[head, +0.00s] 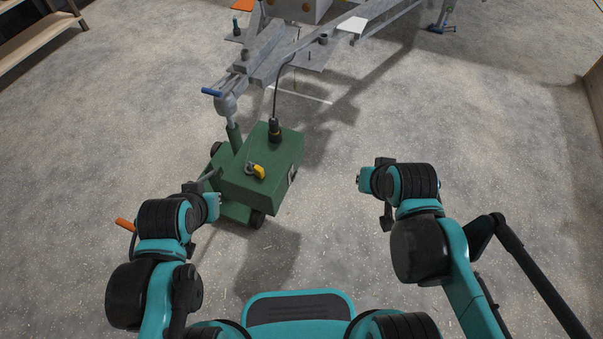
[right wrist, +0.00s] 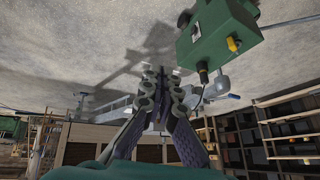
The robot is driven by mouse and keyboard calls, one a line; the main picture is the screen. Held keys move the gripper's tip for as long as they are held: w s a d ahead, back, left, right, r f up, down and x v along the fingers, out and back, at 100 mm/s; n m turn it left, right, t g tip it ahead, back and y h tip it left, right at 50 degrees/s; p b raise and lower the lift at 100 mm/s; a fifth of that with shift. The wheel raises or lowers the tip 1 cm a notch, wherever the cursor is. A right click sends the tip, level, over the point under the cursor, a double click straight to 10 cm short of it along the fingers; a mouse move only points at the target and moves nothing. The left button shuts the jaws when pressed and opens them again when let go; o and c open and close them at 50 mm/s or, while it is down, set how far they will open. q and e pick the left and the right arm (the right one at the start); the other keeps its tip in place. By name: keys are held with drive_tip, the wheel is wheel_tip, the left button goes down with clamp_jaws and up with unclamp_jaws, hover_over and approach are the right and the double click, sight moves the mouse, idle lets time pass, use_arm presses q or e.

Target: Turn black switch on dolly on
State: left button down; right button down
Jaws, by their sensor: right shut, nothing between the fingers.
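The green dolly box (head: 262,172) stands on the concrete floor, left of centre in the head view. It also shows at the upper right of the right wrist view (right wrist: 218,35). A yellow part with black (head: 256,171) sits on top. A small pale and dark plate (head: 292,175) is on its right side, also visible in the right wrist view (right wrist: 196,33). I cannot make out the black switch or its position. My right gripper (right wrist: 160,75) is shut and empty, apart from the dolly. My left gripper (head: 207,199) is close by the dolly's left front; its fingers are unclear.
A black cable and plug (head: 274,128) rise from the box's back. The grey trailer frame (head: 262,62) with a blue handle (head: 212,92) stands behind. Wooden shelves (head: 35,30) are at far left. The floor right of the dolly is clear.

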drive_tip(key=w+a+f+m+g+y+p, duration=0.1)
drive_tip(key=w+f+m+y, duration=0.1)
drive_tip(key=w+f+m, duration=0.5)
drive_tip(key=w+a+f+m+g+y+p, duration=0.1)
drive_tip(key=w+m, duration=0.3)
drive_tip(key=w, duration=0.7)
drive_tip(key=w+a+f+m+g+y+p, duration=0.1)
drive_tip(key=f+m, duration=0.9)
drive_tip(key=f, duration=1.1)
drive_tip(key=w+y+p, duration=0.1)
drive_tip(key=w+y, duration=0.1)
drive_tip(key=w, duration=0.1)
drive_tip(key=shift+f+g, duration=0.3)
drive_tip(key=shift+f, duration=0.1)
drive_tip(key=shift+a+f, duration=0.1)
drive_tip(key=shift+a, duration=0.05)
drive_tip(key=w+a+f+b, duration=0.4)
drive_tip(key=a+f, duration=0.2)
drive_tip(key=a, duration=0.2)
drive_tip(key=shift+w+a+b, duration=0.15)
drive_tip(key=shift+a+b, duration=0.15)
drive_tip(key=shift+a, duration=0.1)
